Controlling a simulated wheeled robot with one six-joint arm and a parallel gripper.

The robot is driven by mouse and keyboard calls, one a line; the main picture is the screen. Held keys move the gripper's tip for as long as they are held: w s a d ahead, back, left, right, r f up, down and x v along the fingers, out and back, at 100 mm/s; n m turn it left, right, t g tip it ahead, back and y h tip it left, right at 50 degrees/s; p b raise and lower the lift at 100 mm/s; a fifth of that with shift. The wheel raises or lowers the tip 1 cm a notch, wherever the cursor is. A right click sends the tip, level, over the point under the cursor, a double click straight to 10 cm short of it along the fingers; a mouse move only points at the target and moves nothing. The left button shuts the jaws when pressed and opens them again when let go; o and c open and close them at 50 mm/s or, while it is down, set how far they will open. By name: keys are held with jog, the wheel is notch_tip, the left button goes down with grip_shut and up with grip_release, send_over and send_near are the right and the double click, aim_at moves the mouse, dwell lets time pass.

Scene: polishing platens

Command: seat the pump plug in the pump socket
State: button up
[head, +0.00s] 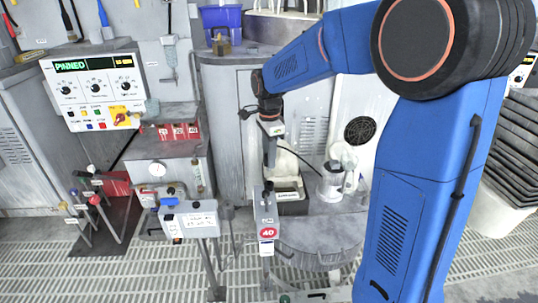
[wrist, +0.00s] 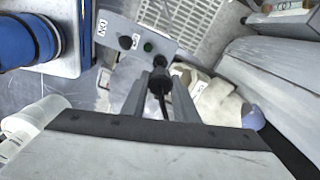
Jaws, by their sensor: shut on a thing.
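My gripper (head: 269,158) points down in front of the grey cabinet in the head view. In the wrist view its two grey fingers (wrist: 159,92) are shut on the black pump plug (wrist: 158,84), and a dark cable trails from it towards the camera. The plug's tip overlaps the box's near edge. The pump socket's opening is not clear, and I cannot tell whether the plug touches or enters it.
A grey post with a red 40 sign (head: 267,232) stands below my gripper. A white jug-like vessel (head: 333,181) is to its right on a round grey surface (head: 322,236). A control panel (head: 95,91) and red blocks (head: 178,131) are at left. Grated floor (head: 120,275) lies in front.

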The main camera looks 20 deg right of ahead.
jog(key=shift+f, duration=2.4)
jog(key=shift+f, duration=1.7)
jog(key=o, duration=1.1)
notch_tip(320, 180, up, 16)
jog(key=shift+r, duration=0.65)
